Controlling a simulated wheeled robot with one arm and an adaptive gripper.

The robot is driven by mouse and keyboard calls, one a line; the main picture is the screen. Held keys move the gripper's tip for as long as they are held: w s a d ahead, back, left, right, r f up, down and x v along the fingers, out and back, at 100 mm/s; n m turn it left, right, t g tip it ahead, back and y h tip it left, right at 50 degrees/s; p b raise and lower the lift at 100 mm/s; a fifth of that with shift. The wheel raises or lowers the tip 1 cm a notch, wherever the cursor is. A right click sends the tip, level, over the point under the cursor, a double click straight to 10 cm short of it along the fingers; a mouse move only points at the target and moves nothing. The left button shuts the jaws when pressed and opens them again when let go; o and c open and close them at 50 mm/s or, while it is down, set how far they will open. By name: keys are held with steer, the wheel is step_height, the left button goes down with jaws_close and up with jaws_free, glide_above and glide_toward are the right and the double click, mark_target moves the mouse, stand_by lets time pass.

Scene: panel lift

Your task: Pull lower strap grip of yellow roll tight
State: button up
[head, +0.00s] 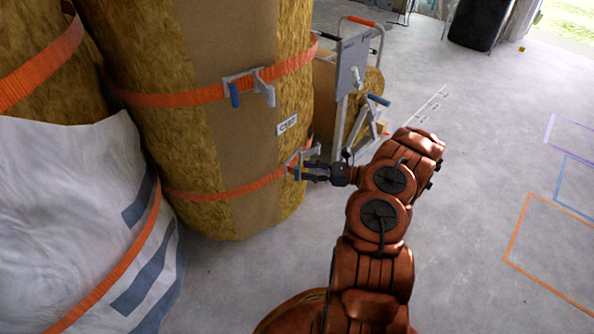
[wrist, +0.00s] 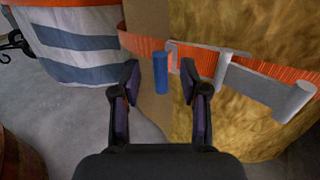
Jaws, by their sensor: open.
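The yellow roll (head: 160,130) stands upright at the left in the head view, with a brown paper band down its side. Two orange straps run around it; the lower strap (head: 230,191) sits near its foot. The lower strap's buckle has a blue grip, which shows in the wrist view (wrist: 161,74) between my fingers. My gripper (head: 310,172) is open at the lower buckle; in the wrist view its two fingers (wrist: 165,92) stand either side of the blue grip. I cannot tell whether they touch it. The upper strap has its own buckle with a blue grip (head: 234,95).
A white wrapped bundle (head: 60,215) with blue stripes stands close at the left. A trolley (head: 350,75) with a grey panel and another roll are behind my gripper. The floor at the right is clear, with coloured outlines (head: 525,215).

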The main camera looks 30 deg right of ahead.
mark_target(297, 169)
steer(key=shift+b+x, duration=0.5)
steer(key=shift+x, duration=1.65)
jaws_close()
